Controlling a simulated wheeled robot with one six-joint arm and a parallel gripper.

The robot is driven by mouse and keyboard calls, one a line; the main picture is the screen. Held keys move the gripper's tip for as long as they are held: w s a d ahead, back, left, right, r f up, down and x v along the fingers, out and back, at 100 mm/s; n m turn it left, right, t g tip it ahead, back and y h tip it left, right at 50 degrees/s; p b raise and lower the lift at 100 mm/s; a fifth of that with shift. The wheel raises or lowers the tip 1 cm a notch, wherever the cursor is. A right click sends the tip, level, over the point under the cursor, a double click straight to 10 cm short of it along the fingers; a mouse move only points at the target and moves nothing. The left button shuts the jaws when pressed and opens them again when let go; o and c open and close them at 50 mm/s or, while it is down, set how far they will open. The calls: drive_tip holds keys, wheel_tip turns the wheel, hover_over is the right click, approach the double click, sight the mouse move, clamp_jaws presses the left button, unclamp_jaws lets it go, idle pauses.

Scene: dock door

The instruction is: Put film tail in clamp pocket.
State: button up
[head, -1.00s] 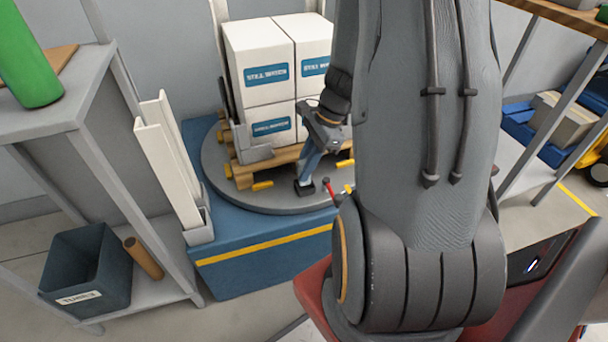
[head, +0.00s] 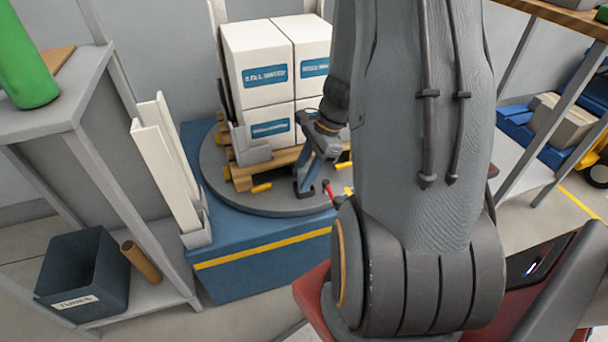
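My gripper (head: 310,184) points down at the near side of the turntable (head: 225,182), in front of the pallet of boxes. Its fingers are small and partly dark in the head view, and I cannot tell if they are apart or closed on anything. A small red-handled item (head: 328,190) lies just right of the fingers, near the turntable's edge. I cannot make out a film tail or name the clamp pocket with certainty. My arm hides the right part of the turntable and pallet.
White boxes (head: 258,60) are stacked on a wooden pallet (head: 241,176) with yellow blocks. White upright boards (head: 165,165) stand left of the turntable. A grey shelf (head: 75,110) at left holds a dark bin (head: 85,275) and a brown tube (head: 141,262). Shelving stands at right.

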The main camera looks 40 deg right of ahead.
drive_tip(key=p+v, duration=0.4)
drive_tip(key=v, duration=0.8)
drive_tip(key=s+a+r+n+g+h, duration=0.1)
drive_tip(key=a+r+n, duration=0.4)
drive_tip(key=a, duration=0.5)
drive_tip(key=s+a+r+n+g+h, duration=0.1)
drive_tip(key=a+r+n, duration=0.3)
drive_tip(key=a+n, duration=0.4)
drive_tip(key=s+a+r+n+h, duration=0.1)
drive_tip(key=s+a+r+n, duration=0.1)
drive_tip(key=s+a+n, duration=0.3)
drive_tip(key=s+a+r+n, duration=0.3)
drive_tip(key=s+a+n, duration=0.3)
drive_tip(key=a, duration=0.3)
drive_tip(key=shift+s+n+t+h, duration=0.25)
drive_tip(key=shift+n+t+h, duration=0.15)
drive_tip(key=shift+n, duration=0.1)
drive_tip(key=shift+d, duration=0.1)
